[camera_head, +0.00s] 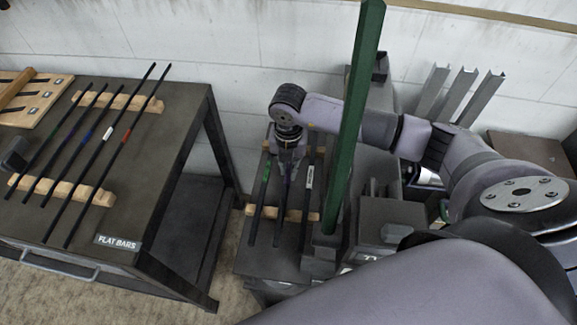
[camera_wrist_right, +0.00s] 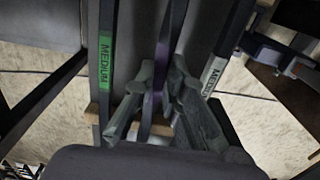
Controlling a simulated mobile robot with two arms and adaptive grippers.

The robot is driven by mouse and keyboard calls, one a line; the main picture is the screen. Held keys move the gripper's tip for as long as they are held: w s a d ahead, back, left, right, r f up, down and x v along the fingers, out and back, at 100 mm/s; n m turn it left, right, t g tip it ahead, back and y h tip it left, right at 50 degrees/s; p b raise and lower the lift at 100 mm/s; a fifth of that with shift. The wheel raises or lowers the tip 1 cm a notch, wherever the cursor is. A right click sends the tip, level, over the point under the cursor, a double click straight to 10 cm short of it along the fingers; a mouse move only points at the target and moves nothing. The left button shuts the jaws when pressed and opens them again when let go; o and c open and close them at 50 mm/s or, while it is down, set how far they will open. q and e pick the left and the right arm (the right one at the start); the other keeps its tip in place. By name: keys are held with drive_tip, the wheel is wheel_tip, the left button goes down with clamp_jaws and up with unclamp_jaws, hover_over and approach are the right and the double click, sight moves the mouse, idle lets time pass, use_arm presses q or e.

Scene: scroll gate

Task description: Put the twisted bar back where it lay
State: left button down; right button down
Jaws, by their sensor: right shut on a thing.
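My right gripper (camera_head: 286,168) is over the narrow dark stand right of the flat-bar table. In the wrist view its fingers (camera_wrist_right: 163,100) are shut on a thin bar with a purple mark (camera_wrist_right: 155,95), which I take as the twisted bar. In the head view this bar (camera_head: 279,215) runs between a bar with a green label (camera_head: 260,200) and a bar with a white label (camera_head: 306,190). A wooden rest (camera_head: 298,215) crosses under the bars. I cannot tell whether the held bar touches it. My left gripper is not in view.
A tall green post (camera_head: 352,120) rises close to my right forearm. The table marked FLAT BARS (camera_head: 150,190) holds several bars on wooden rests at left. Grey metal profiles (camera_head: 455,95) lean at the back wall. Dark boxes (camera_head: 390,220) stand right of the stand.

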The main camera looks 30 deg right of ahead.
drive_tip(key=shift+f, duration=0.35)
idle(0.3)
drive_tip(key=c, duration=1.6)
unclamp_jaws()
drive_tip(key=shift+o, duration=0.2)
wheel_tip(320, 180, up, 12)
